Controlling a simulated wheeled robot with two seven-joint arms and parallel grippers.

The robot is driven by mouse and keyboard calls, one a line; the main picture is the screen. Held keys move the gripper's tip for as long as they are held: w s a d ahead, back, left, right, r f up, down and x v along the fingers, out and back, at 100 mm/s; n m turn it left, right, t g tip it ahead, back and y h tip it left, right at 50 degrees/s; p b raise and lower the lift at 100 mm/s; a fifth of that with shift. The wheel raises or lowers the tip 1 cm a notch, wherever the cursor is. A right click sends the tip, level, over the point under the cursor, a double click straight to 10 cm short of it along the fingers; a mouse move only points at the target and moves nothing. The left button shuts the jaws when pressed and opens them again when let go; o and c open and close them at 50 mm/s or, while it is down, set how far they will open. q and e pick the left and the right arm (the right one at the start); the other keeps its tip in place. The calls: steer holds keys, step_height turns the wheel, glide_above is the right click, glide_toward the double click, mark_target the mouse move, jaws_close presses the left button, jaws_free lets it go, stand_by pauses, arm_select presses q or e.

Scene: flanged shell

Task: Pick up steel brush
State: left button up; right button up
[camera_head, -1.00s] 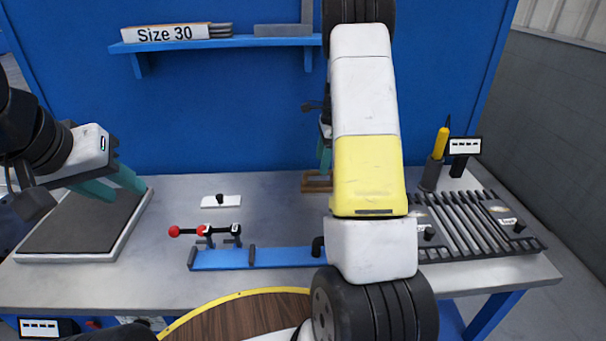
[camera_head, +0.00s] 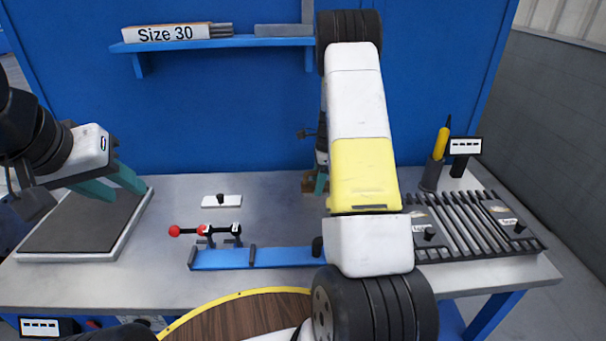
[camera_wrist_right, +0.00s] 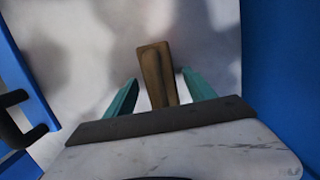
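The steel brush shows as a brown wooden piece (camera_wrist_right: 155,72) in the right wrist view, lying between the fingers of my right gripper (camera_wrist_right: 160,92). The fingers are spread, with a gap to the wood on both sides. In the head view only a small brown part of the brush (camera_head: 308,182) shows at the back of the table; my right arm hides the rest. My right gripper's teal finger (camera_head: 321,182) is just beside it. My left gripper (camera_head: 110,185) is open and empty above the dark mat at the left.
A blue fixture (camera_head: 225,259) with red-knobbed clamps lies in front of the brush. A small white block (camera_head: 221,201) is left of it. A slotted rack (camera_head: 470,225) and a holder with a yellow-handled tool (camera_head: 441,143) stand at the right. The blue back panel (camera_head: 230,110) rises behind.

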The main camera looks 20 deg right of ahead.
jaws_close()
steer(key=shift+r, duration=0.5)
steer(key=r, duration=0.1)
steer(key=d+r, duration=0.1)
steer(key=shift+s+r, duration=0.2)
steer(key=shift+r, duration=0.15)
steer(key=s+d, duration=0.2)
steer(key=d, duration=0.2)
steer(key=s+d+r, duration=0.1)
steer(key=s+d, duration=0.1)
steer(key=d, duration=0.3)
steer(key=s+d, duration=0.2)
steer(key=d, duration=0.2)
steer(key=shift+s+d+r, duration=0.15)
steer(key=shift+s+d, duration=0.05)
steer(key=shift+d, duration=0.05)
